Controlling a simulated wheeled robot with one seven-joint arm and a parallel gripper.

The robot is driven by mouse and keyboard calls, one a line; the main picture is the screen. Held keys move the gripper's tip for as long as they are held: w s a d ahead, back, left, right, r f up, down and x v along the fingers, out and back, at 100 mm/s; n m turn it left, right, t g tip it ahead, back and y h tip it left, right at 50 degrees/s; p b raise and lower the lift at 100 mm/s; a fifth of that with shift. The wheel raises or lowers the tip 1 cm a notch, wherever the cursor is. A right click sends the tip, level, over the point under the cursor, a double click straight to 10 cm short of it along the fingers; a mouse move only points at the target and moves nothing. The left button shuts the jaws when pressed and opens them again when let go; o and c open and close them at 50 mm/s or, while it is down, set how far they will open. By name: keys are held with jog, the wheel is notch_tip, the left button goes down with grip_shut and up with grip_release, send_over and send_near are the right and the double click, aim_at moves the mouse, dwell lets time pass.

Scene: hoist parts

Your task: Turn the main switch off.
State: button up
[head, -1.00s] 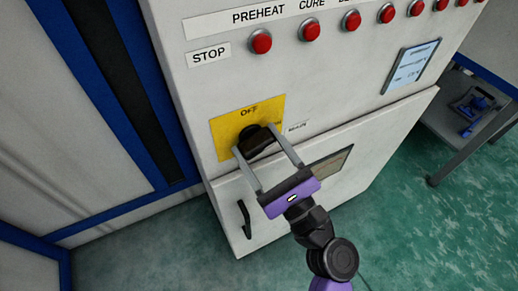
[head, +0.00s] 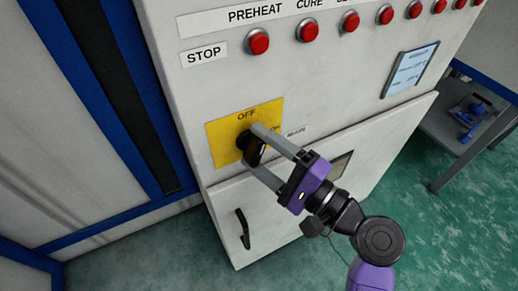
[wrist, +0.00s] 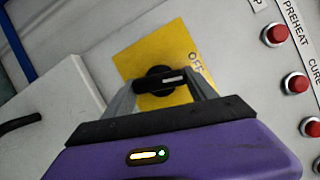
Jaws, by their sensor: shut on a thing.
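The main switch is a black rotary knob (head: 251,150) on a yellow plate (head: 222,141) marked OFF at its top, with a partly covered ON label at its right. My gripper (head: 250,146) is shut on the knob, with one finger on each side. In the wrist view the knob (wrist: 158,81) sits between the fingertips, and its white line points toward the OFF side, a little short of straight at the word. The fingers hide part of the knob and plate in the head view.
A row of red buttons (head: 258,41) runs above the plate. A display (head: 409,69) is at the right. A door with a black handle (head: 242,228) is below. A grey table (head: 447,140) with blue items stands at far right.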

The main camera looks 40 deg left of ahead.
jog(key=shift+n+h, duration=0.6)
jog(key=shift+n, duration=0.9)
jog(key=shift+s, duration=0.1)
jog(key=o, duration=1.4)
jog(key=shift+c, duration=0.2)
jog(key=shift+r, duration=0.1)
jog(key=d, duration=0.7)
jog(key=shift+d, duration=0.4)
